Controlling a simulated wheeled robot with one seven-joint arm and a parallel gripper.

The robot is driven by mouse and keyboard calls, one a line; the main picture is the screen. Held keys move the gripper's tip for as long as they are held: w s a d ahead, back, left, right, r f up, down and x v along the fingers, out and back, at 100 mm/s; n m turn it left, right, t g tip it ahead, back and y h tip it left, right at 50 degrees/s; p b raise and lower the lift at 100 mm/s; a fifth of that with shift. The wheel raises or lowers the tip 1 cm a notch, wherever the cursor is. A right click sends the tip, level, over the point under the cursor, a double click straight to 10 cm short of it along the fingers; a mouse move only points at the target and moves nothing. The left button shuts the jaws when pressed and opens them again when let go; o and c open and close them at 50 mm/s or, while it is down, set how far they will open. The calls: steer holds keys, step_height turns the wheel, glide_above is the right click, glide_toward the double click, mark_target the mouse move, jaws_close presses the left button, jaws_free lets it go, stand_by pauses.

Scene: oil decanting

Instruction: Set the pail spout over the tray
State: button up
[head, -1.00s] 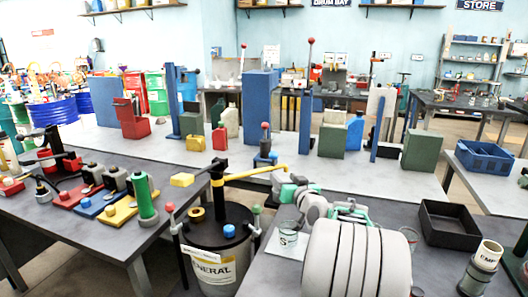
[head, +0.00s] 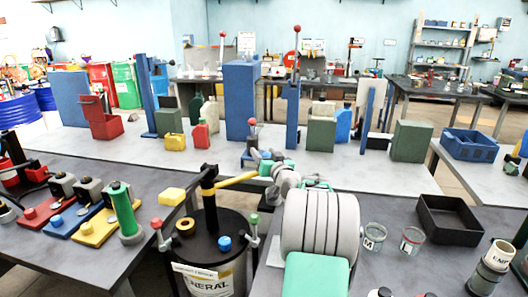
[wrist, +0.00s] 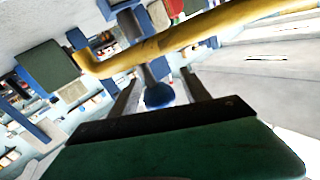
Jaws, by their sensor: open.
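The grey pail (head: 212,262) with a dark lid and a label reading "GENERAL" stands at the lower middle of the head view. A black post on its lid carries a yellow spout (head: 237,180) pointing right. My gripper (head: 262,163) is at the spout's outer end; the contact is too small to tell there. In the wrist view my gripper (wrist: 160,75) is open. The spout (wrist: 190,38) crosses just beyond the fingertips, its bent end at left, and does not appear clamped. A black open tray (head: 448,222) sits on the right table, apart from the spout.
Two clear cups (head: 374,238) stand between my arm and the tray. Blue and green boxes, cans and a red-knobbed lever (head: 252,140) stand on the table behind.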

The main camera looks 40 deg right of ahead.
steer(key=shift+w, duration=0.1)
jaws_close()
stand_by(0.6)
stand_by(0.8)
